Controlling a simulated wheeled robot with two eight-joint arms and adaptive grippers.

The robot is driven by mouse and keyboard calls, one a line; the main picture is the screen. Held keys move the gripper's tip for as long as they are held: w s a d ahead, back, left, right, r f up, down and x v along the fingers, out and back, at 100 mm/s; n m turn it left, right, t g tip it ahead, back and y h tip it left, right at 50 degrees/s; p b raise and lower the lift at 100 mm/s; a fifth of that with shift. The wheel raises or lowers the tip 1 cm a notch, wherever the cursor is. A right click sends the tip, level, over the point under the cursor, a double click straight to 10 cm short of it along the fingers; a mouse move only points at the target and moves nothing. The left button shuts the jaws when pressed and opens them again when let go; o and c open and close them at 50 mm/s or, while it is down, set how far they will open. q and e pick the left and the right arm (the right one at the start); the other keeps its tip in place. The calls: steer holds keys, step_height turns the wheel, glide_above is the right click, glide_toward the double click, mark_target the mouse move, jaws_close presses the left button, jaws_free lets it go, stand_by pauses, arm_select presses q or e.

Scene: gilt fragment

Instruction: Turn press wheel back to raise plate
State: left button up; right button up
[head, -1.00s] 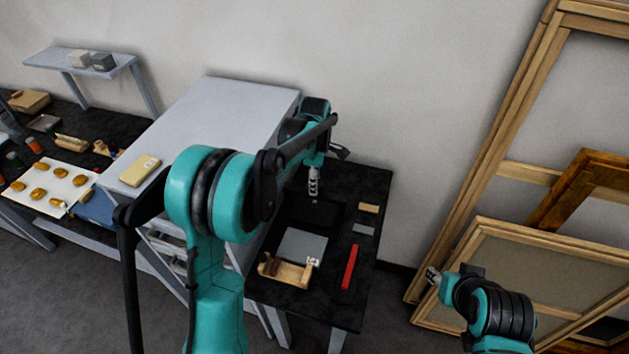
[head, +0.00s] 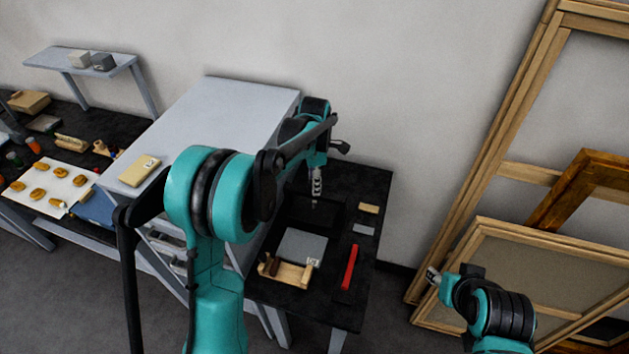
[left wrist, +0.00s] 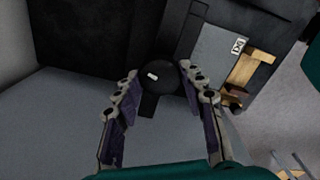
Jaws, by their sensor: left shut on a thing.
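The press wheel (left wrist: 166,82) is a dark round knob with a small white mark, seen in the left wrist view. My left gripper (left wrist: 158,72) has one finger on each side of it and is shut on it. In the head view my left gripper (head: 316,202) points down over the black table at the back; the wheel cannot be made out there. A flat grey plate (head: 302,245) lies in front of the gripper; its height is hard to judge. My right gripper (head: 434,276) is at the lower right, away from the table, its fingers too small to read.
A wooden cradle (head: 287,272) and a red bar (head: 349,267) lie on the black table (head: 320,312). A large grey cabinet (head: 230,110) stands left of it. Wooden frames (head: 545,230) lean at the right, close to my right gripper. A side table with small pieces is far left.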

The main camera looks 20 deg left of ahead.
arm_select(q)
steer(key=o, duration=1.2)
steer(key=shift+c, duration=0.2)
step_height(320, 180, up, 12)
